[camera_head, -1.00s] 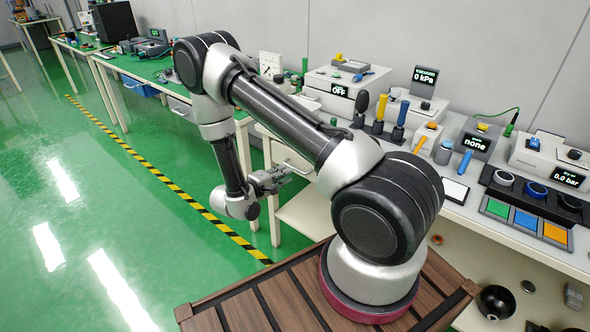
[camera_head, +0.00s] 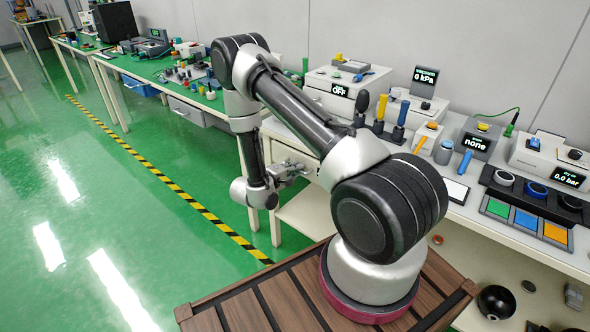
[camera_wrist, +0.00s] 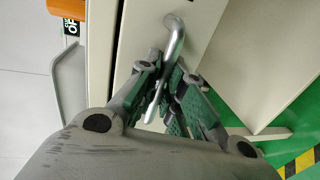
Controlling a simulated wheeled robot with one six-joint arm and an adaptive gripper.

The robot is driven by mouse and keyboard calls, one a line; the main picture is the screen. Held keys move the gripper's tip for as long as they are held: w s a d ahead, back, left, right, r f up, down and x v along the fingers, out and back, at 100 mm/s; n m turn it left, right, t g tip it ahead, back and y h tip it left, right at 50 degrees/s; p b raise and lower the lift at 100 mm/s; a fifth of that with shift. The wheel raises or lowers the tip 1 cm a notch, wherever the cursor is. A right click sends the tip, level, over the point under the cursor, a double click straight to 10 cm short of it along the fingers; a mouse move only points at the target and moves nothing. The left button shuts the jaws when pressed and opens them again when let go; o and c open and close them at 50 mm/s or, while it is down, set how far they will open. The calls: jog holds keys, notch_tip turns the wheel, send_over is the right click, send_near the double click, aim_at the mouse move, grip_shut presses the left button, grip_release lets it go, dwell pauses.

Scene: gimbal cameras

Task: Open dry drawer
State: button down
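A silver bar handle (camera_wrist: 175,35) curves out from a pale cream drawer front (camera_wrist: 136,30) in the wrist view. My gripper (camera_wrist: 166,80) is at this handle, with the bar running between its two grey and green fingers. The gap at the fingertips looks narrow. I cannot tell whether both fingers press on the bar. In the head view my gripper (camera_head: 290,170) is at the left end of the right-hand bench, below its top. The drawer itself is mostly hidden behind my arm there, and no open drawer gap can be made out.
The white right-hand bench (camera_head: 455,208) carries several instruments, including a box with an OFF display (camera_head: 318,92). A lower shelf (camera_head: 305,212) lies under my gripper. A green bench (camera_head: 150,70) stands further back left. The green floor (camera_head: 120,220) at left is clear, with a yellow-black stripe (camera_head: 165,180).

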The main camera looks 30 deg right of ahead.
jog(key=f+v, duration=0.2)
jog(key=v, duration=0.8)
jog(key=a+f+v, duration=0.1)
jog(key=f+v, duration=0.1)
jog(key=v, duration=0.8)
jog(key=shift+s+a, duration=0.2)
jog(key=shift+f, duration=0.1)
jog(key=c, duration=1.8)
grip_release()
jog(key=v, duration=1.2)
